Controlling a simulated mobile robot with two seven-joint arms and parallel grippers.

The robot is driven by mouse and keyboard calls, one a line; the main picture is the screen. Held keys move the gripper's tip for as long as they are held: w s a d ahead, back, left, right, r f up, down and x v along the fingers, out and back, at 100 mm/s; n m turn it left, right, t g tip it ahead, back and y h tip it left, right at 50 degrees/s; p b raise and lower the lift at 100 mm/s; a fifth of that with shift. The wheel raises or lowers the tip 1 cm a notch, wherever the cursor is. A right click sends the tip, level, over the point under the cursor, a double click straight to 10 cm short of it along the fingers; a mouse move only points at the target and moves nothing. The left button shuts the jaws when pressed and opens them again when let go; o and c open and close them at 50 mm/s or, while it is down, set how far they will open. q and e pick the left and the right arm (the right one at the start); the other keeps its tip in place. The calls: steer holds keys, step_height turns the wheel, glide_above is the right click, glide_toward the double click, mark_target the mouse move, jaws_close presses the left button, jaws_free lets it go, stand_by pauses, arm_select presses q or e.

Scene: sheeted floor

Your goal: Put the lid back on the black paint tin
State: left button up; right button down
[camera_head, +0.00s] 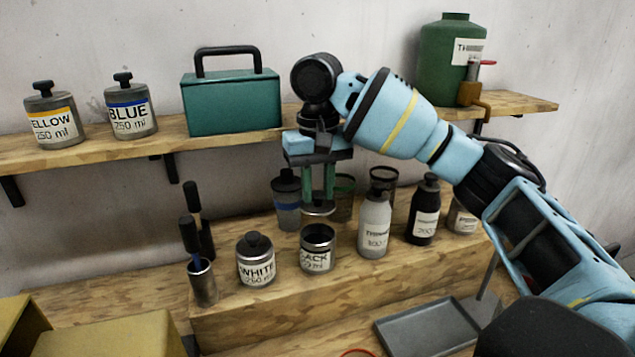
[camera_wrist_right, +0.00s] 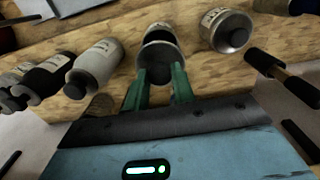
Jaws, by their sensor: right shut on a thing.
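The black paint tin (camera_head: 317,258) stands open and upright on the wooden step, its label partly readable as "ACK". It also shows in the wrist view (camera_wrist_right: 160,32), beyond my fingers. My right gripper (camera_head: 318,200) points down with green fingers shut on the lid (camera_head: 318,210). The lid is a small grey disc held roughly level just above the tin's mouth, with a visible gap in the head view. In the wrist view the lid (camera_wrist_right: 164,62) sits between the fingertips and overlaps the tin's opening. My left gripper is not in view.
The white tin (camera_head: 256,262) stands close left of the black tin, the grey thinner bottle (camera_head: 374,228) close right. A brush holder (camera_head: 203,284) is farther left. Cups stand behind the gripper. A metal tray (camera_head: 430,325) lies in front. The shelf above holds a teal toolbox (camera_head: 235,105).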

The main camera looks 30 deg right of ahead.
mark_target(318, 204)
steer(key=shift+f, duration=2.7)
steer(key=shift+f, duration=0.2)
stand_by(0.4)
steer(key=c, duration=1.1)
jaws_free()
steer(key=shift+o, duration=0.5)
steer(key=o, duration=0.4)
steer(key=shift+r, duration=0.15)
steer(key=shift+r, duration=3.4)
steer(key=shift+c, duration=0.5)
